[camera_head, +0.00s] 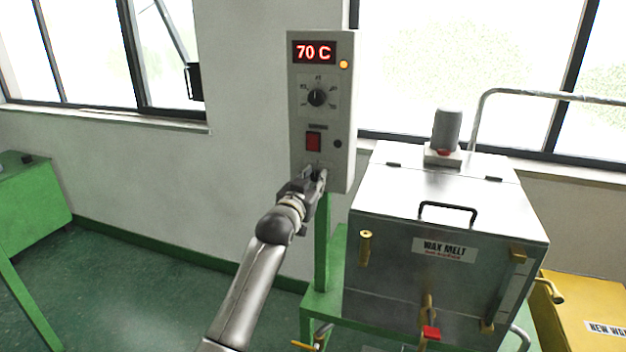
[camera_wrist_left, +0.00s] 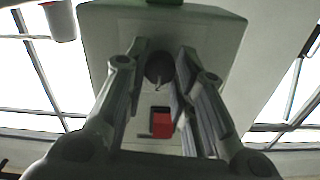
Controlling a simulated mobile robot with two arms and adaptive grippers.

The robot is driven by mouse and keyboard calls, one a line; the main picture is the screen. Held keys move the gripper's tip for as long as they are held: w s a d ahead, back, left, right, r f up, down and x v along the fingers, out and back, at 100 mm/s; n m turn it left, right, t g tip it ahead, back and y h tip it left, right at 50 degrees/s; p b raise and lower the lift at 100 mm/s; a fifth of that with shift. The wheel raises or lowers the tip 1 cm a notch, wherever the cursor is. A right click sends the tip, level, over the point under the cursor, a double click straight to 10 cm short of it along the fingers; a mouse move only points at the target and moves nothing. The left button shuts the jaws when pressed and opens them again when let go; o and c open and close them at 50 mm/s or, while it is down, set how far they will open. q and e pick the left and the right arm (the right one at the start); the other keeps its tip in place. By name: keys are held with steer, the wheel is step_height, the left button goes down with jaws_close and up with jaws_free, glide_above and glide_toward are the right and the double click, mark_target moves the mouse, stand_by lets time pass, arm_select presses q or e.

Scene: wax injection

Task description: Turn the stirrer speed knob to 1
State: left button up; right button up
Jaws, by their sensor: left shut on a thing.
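The control box (camera_head: 342,100) shows a red "70 C" display, a black dial (camera_head: 317,97) in its middle and a red switch (camera_head: 314,142) below that. The stirrer speed knob is at the bottom of the box, mostly covered by my left gripper (camera_head: 316,182) in the head view. In the left wrist view the dark round knob (camera_wrist_left: 159,68) sits between the two fingers of my left gripper (camera_wrist_left: 160,75), which is shut on it. The knob's setting cannot be read. My right gripper is not in view.
The metal wax melt tank (camera_head: 395,255) with a lid handle (camera_head: 448,207) and a grey motor (camera_head: 446,130) stands right of the box. A yellow unit (camera_head: 580,310) is at the far right. Green floor (camera_head: 150,290) on the left is clear.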

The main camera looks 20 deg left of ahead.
arm_select(q)
steer(key=n+p, duration=0.1)
steer(key=n, duration=0.2)
steer(key=shift+p, duration=0.4)
steer(key=n+p, duration=0.2)
steer(key=n, duration=0.1)
steer(key=shift+n, duration=0.4)
steer(key=n+p, duration=0.1)
steer(key=n, duration=0.3)
steer(key=shift+p, duration=0.35)
steer(key=shift+n, duration=0.4)
steer(key=shift+f, duration=0.1)
steer(key=o, duration=1.1)
steer(key=shift+c, duration=0.2)
